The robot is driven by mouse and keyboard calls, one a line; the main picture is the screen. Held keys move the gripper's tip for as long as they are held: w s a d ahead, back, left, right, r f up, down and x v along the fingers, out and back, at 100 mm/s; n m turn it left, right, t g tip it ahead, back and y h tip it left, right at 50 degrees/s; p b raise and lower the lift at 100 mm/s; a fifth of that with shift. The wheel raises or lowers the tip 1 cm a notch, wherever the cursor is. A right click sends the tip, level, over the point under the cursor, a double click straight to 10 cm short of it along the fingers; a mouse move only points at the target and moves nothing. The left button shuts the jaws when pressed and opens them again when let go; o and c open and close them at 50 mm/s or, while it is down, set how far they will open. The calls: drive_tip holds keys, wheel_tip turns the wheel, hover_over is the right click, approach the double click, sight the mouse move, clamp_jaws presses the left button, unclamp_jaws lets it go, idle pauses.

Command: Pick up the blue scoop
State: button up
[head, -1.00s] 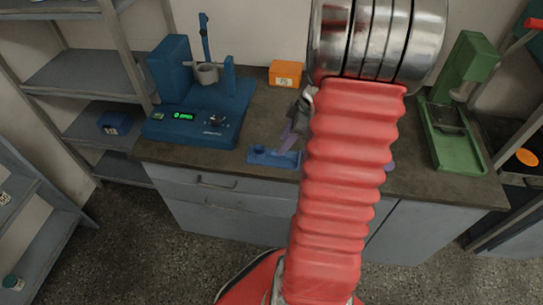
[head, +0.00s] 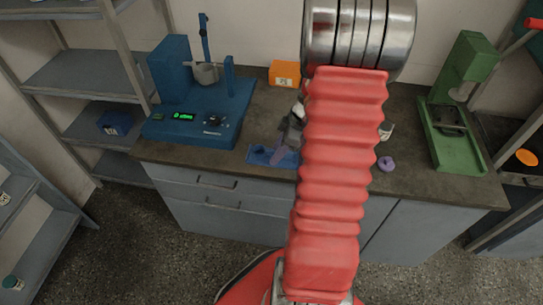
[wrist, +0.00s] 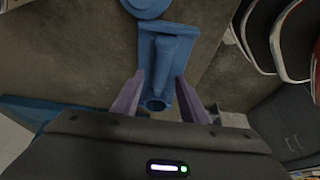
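The blue scoop (wrist: 168,52) lies on the dark bench top, and its lower part shows between my fingers in the wrist view. In the head view a small blue piece (head: 259,156) of it shows near the bench's front edge, partly covered by my gripper and arm. My gripper (wrist: 158,84) has two purple fingers, spread apart, one on each side of the scoop's narrow ringed end. I cannot tell whether they touch it. In the head view my gripper (head: 281,157) is at the scoop from above.
The blue sieve shaker (head: 205,115) with a lit green display stands to the left. An orange box (head: 284,73) is behind. A purple round piece (head: 386,163) and a small jar (head: 386,130) are right of my arm. A green press (head: 456,125) stands farther right.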

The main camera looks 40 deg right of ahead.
drive_tip(key=shift+c, duration=0.5)
clamp_jaws()
idle(0.3)
